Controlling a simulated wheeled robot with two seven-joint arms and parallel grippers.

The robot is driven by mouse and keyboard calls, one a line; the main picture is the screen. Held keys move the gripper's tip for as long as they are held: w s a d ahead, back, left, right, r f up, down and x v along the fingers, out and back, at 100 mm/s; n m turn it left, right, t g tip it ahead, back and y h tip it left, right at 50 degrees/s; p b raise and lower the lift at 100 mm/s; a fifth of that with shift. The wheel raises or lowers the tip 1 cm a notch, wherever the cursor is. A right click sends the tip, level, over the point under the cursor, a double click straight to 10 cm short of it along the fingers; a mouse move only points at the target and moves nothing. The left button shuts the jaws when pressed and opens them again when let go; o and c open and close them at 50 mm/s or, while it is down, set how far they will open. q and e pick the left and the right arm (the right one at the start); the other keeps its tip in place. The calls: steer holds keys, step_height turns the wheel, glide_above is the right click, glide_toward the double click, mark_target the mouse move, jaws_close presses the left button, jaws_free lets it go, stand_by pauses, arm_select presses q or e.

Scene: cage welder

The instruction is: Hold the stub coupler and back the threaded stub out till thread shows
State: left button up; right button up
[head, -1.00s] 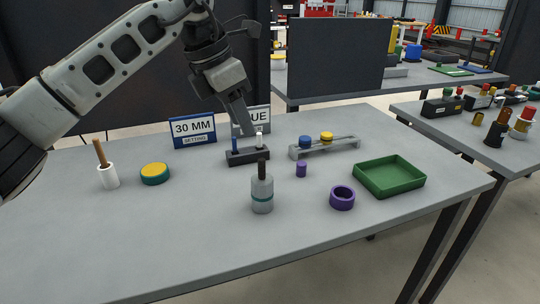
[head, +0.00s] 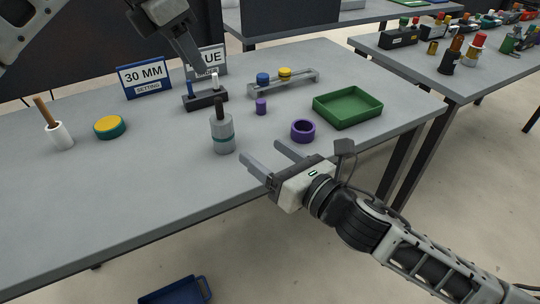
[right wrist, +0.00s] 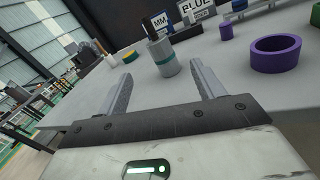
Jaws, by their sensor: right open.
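The black block (head: 205,101) holds a blue and a white peg. Purple ring (head: 303,131), small purple cylinder (head: 261,107) and green tray (head: 348,107) stand to the right. A yellow-topped disc (head: 109,127) and white holder (head: 60,136) are left. The table front is clear.

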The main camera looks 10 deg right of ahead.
mark_target(216, 121)
steer(key=n, duration=0.2)
steer(key=shift+w+f+n, duration=0.1)
steer(key=shift+f+n, duration=0.1)
steer(key=shift+n, duration=0.2)
steer(key=shift+w+a, duration=0.1)
steer(key=shift+w, duration=0.1)
steer(key=x, duration=1.5)
steer(key=shift+w+a+f, duration=0.1)
steer(key=shift+a+f, duration=0.05)
steer(key=shift+a, duration=0.2)
steer(key=c, duration=1.2)
